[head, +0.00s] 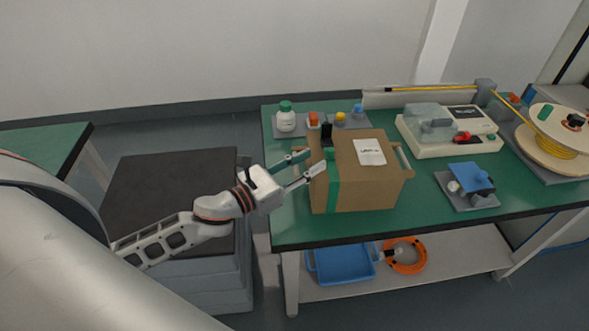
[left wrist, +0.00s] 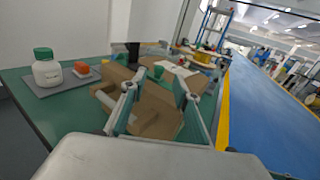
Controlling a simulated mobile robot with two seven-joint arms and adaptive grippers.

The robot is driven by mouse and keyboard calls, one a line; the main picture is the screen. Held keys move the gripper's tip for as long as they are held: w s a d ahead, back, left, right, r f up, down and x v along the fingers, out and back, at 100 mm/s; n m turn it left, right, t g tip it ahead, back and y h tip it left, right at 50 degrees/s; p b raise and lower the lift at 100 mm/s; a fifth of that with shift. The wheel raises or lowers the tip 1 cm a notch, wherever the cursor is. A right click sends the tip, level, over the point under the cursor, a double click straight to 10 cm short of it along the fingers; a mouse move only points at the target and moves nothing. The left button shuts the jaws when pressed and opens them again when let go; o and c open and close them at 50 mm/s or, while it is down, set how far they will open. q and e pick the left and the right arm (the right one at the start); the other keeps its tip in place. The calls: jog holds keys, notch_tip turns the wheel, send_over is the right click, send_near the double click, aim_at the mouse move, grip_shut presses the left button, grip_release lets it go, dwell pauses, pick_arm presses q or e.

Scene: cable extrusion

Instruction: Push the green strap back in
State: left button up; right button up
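A brown cardboard box (head: 370,190) with a white label stands near the left end of the green table. A green strap (head: 333,188) runs down its front face near the left side, with a small green piece at the top edge. In the left wrist view a small green piece (left wrist: 157,72) shows on the box (left wrist: 150,112) between the fingers. My left gripper (head: 316,160) is at the box's left side, near the strap's upper end. Its two fingers are spread, with nothing seen held between them (left wrist: 155,86). Contact with the box cannot be told. My right gripper is out of view.
A white bottle (head: 286,121) with a green cap and small orange, yellow and blue items stand behind the box. A beige machine (head: 450,132), a grey tray (head: 466,200) with a blue part and a yellow cable spool (head: 555,145) lie to the right. Table's front edge is clear.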

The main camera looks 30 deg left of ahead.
pick_arm(q)
jog(key=shift+v, duration=2.25)
jog(key=s+a+f+n+g+y, duration=0.1)
jog(key=s+a+f+n+y, duration=0.25)
jog(key=n, duration=0.65)
jog(key=s+a+f+n+g+y, duration=0.1)
jog(key=a+f+n+y, duration=0.2)
jog(key=a+n+y, duration=0.55)
jog(key=s+f+n+g, duration=0.3)
jog(key=s+n+g, duration=0.1)
jog(key=s+n, duration=0.35)
jog(key=s+f+n+g, duration=0.3)
jog(key=s+n, duration=0.3)
jog(key=n, duration=0.2)
jog(key=w+d+f+n+t+h, duration=0.2)
jog(key=d+f+h, duration=0.5)
jog(key=d+f, duration=0.6)
jog(key=d+t, duration=0.1)
jog(key=d, duration=0.2)
jog(key=shift+f+t, duration=0.3)
jog(key=shift+f, duration=0.05)
